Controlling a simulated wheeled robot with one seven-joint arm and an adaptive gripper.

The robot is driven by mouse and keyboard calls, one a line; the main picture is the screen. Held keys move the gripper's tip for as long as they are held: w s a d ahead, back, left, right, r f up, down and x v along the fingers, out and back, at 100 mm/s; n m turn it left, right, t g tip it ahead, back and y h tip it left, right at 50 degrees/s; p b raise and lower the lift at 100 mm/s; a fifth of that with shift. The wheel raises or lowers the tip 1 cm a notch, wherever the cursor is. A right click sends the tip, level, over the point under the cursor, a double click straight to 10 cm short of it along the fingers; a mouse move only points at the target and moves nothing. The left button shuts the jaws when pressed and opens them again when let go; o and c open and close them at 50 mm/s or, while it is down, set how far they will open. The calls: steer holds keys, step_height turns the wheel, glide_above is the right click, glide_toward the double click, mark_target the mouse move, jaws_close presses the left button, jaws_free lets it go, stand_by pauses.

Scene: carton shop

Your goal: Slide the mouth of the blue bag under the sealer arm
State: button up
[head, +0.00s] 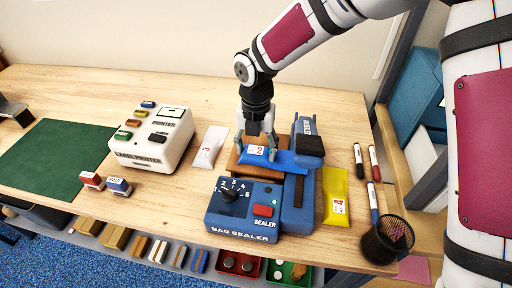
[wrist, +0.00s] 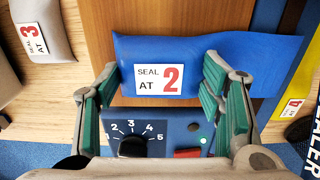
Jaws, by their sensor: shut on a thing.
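The blue bag (head: 284,160), with a white label reading "SEAL AT 2", lies flat on a brown wooden block (head: 238,158). In the wrist view the bag (wrist: 240,65) runs left to right. My gripper (head: 257,141) is above the bag's left part, pointing down. In the wrist view my gripper (wrist: 163,75) has its fingers on either side of the label, shut on the bag. The blue bag sealer (head: 222,220) stands in front. Its arm (head: 306,131) is at the right. The bag's right end reaches the sealer's right side; whether it is under the arm is unclear.
A yellow bag (head: 335,195) lies right of the sealer, beside pens and a black mesh cup (head: 388,240). A white bag (head: 208,147) and a label printer (head: 150,137) are to the left. Two stamps (head: 119,186) and a green mat (head: 55,158) lie farther left.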

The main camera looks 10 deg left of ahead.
steer(key=o, duration=1.3)
steer(key=shift+r, duration=0.1)
steer(key=shift+a+r+p, duration=0.2)
steer(key=shift+r+p, duration=0.05)
steer(key=shift+r, duration=0.7)
steer(key=shift+a+r+p, duration=0.2)
steer(key=shift+r, duration=0.8)
steer(key=shift+a+r+p, duration=0.2)
steer(key=shift+r+p, duration=0.05)
steer(key=shift+r, duration=0.7)
steer(key=shift+s, duration=0.1)
